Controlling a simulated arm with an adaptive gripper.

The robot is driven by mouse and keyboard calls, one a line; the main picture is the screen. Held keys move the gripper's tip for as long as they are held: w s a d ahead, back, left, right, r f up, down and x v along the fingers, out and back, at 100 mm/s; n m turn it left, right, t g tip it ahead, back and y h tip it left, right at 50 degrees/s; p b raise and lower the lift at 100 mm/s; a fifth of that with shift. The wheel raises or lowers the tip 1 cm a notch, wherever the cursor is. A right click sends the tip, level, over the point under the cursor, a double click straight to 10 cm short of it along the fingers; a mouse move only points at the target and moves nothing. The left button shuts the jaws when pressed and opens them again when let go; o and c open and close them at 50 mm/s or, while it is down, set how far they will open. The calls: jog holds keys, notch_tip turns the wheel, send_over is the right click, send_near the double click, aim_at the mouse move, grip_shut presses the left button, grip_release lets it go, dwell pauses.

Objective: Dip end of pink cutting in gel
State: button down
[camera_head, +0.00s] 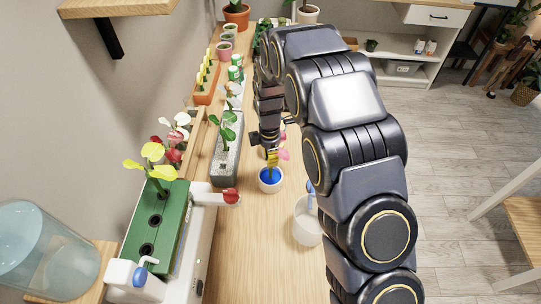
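A small white pot of blue gel (270,178) stands on the wooden bench near the picture's middle. My gripper (271,155) points down just above it. The pink cutting (284,154) shows as pink leaves on the right side of my fingers, and my gripper appears shut on it. My fingers and arm hide most of its stem. I cannot tell whether its lower end touches the gel.
A grey trough (228,160) with leafy cuttings stands close left of the gel pot. A white cup (307,226) with a blue-handled item is at right. A green tray (160,232) holds a yellow-leaved cutting; a red-tipped part (231,196) juts beside it. Bare bench lies in front.

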jog(key=shift+f, duration=0.65)
dwell(1.3)
jog(key=shift+r, duration=3.6)
